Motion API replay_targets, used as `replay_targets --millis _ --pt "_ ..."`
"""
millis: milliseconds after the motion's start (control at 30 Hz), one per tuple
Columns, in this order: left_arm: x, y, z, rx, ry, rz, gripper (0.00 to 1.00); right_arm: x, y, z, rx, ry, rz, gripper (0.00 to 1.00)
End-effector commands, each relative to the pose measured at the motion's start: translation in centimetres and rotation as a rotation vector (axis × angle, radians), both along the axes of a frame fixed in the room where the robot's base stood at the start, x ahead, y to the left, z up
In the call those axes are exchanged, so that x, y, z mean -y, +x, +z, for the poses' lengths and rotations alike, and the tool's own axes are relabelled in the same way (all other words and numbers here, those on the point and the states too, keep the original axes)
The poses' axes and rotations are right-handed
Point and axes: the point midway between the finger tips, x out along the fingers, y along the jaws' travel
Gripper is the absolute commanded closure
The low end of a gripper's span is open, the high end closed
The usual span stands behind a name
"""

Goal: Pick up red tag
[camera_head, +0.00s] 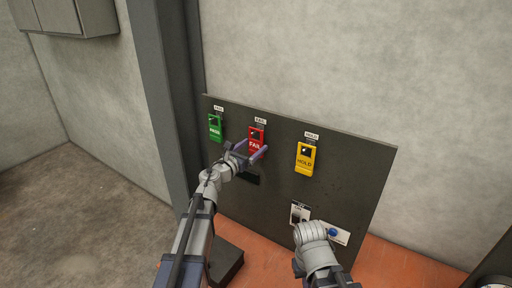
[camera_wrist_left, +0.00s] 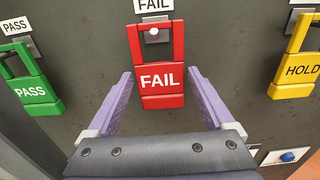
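The red tag (camera_head: 256,134) reads FAIL and hangs on the dark upright panel, between a green and a yellow tag. In the left wrist view the red tag (camera_wrist_left: 161,88) hangs upright, its top loop around a silver peg (camera_wrist_left: 154,32). My left gripper (camera_head: 253,151) is open in front of the tag's lower part. In the left wrist view the purple fingers of the left gripper (camera_wrist_left: 160,75) stand apart, one on each side of the tag, with gaps between. My right arm's wrist shows at the lower right of the head view; its fingers cannot be seen.
A green PASS tag (camera_head: 215,127) hangs to the left and a yellow HOLD tag (camera_head: 305,158) to the right. Low on the panel (camera_head: 345,185) are a small switch (camera_head: 299,213) and a blue button (camera_head: 332,232). A grey post (camera_head: 170,100) stands left of the panel.

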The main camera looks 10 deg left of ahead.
Motion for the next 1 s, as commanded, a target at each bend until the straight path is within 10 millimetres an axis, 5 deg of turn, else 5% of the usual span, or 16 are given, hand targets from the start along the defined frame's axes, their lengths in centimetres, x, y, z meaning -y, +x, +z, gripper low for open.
replay_targets --millis 567,1000 --pt "-0.03 -0.01 0.00 0.000 0.000 0.000 0.80 0.00 0.00 0.00 0.000 0.000 0.000 1.00" --pt "0.30 0.05 0.67 0.000 0.000 0.001 0.80 0.00 0.00 0.67 0.000 0.000 -0.001 1.00"
